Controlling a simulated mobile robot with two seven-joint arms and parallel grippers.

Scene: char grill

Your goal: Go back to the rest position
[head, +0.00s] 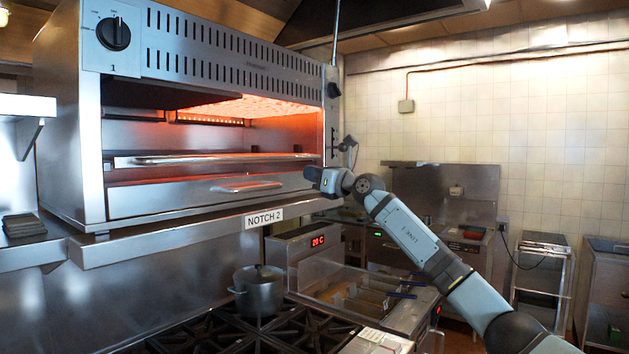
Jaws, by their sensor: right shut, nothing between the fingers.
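My right gripper (312,174) is at the end of my right arm, which reaches in from the lower right. It is shut and empty, in front of the right end of the char grill (222,35), near the right side of its drawer. I cannot tell from this view whether it touches the grill. The grill glows orange inside. A rack with a long handle (215,158) and a lower drawer with a short handle (246,186) show on its front. My left gripper is not in view.
Below are a lidded pot (258,291) on the stove (235,333) and a fryer (360,290) showing 20 C. A steel trolley (542,275) stands at the right. Open air lies right of the grill.

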